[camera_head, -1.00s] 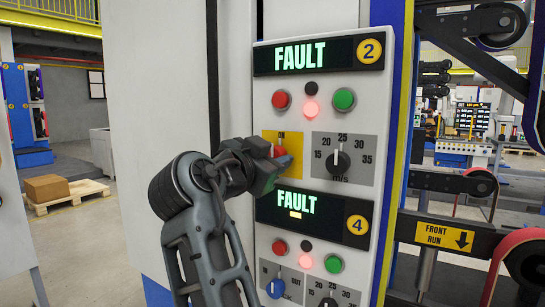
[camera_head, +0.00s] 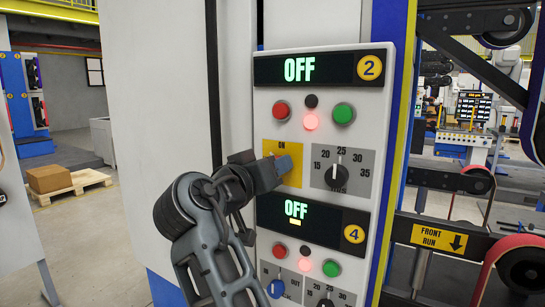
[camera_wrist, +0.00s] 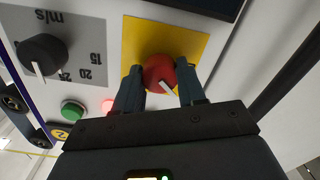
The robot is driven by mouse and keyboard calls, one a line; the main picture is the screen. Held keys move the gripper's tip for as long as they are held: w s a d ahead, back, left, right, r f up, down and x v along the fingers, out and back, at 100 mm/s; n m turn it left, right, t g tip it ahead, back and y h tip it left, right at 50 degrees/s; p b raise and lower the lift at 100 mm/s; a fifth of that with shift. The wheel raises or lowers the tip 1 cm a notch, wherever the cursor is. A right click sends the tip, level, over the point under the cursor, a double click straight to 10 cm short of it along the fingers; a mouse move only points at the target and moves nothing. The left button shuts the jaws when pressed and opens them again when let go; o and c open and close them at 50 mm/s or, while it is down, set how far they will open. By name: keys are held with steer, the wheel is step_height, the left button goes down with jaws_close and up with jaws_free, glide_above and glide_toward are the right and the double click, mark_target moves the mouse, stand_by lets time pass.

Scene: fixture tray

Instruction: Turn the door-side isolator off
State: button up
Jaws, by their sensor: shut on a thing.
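The isolator is a red rotary knob (camera_wrist: 158,70) with a white pointer mark, on a yellow plate (camera_head: 295,149) in the upper panel. My gripper (camera_head: 284,168) reaches it from the left and hides the knob in the head view. In the wrist view my gripper (camera_wrist: 161,88) has a finger on each side of the knob and is shut on it. The white mark points to the lower right there. The upper display (camera_head: 305,69), marked 2, reads OFF. The lower display (camera_head: 303,213), marked 4, also reads OFF.
A black speed dial (camera_head: 337,176) sits right of the yellow plate. A red button (camera_head: 281,111), a lit red lamp (camera_head: 311,122) and a green button (camera_head: 344,114) are above. A blue knob (camera_head: 276,289) is in the lower panel. Belt machinery stands at right.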

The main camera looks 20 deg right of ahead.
steer(key=shift+a+n+p, duration=0.1)
steer(key=shift+n+p, duration=3.2)
steer(key=shift+n, duration=0.5)
steer(key=shift+f, duration=0.1)
steer(key=o, duration=1.1)
steer(key=shift+c, duration=0.2)
steer(key=b+v, duration=0.1)
steer(key=v, duration=0.6)
steer(key=shift+a+b, duration=0.35)
steer(key=shift+s, duration=0.15)
